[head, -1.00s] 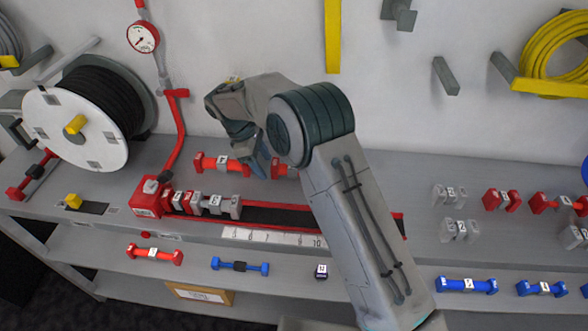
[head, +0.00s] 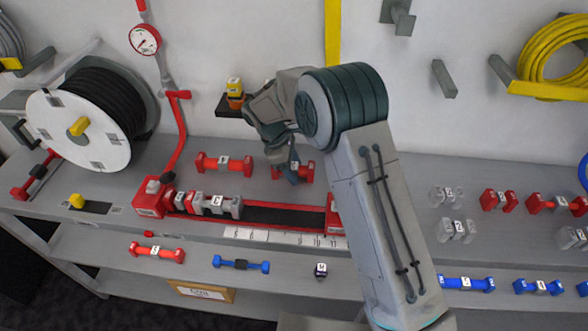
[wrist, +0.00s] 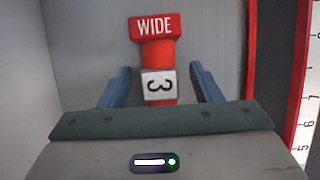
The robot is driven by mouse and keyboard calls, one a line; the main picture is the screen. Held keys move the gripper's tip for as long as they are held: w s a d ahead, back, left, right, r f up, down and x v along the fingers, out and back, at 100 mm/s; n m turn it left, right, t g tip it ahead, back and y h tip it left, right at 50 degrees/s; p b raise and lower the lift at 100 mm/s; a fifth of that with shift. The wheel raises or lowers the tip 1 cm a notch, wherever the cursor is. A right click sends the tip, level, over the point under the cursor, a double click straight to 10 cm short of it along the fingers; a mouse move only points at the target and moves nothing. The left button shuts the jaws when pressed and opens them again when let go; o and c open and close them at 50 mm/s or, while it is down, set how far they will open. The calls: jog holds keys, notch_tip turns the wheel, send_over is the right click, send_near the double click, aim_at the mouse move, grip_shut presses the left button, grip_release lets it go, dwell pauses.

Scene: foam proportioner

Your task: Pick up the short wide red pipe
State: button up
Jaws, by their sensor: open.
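A red pipe (wrist: 158,55) with a "WIDE" end block and a white "3" label lies on the grey bench. In the wrist view it sits between the two blue fingers of my gripper (wrist: 160,84), with a gap on each side. Its near end is hidden by the gripper body. In the head view my gripper (head: 292,174) is over this pipe (head: 307,168), hiding part of it. The gripper is open and holds nothing.
Another red pipe (head: 224,163) lies to the left. In front is a red-framed tray (head: 290,217) with red and grey pieces at its left end and a number scale. A hose reel (head: 90,115) stands at left. Several pipes lie at right.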

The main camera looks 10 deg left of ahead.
jog(key=c, duration=1.2)
jog(key=shift+r, duration=0.15)
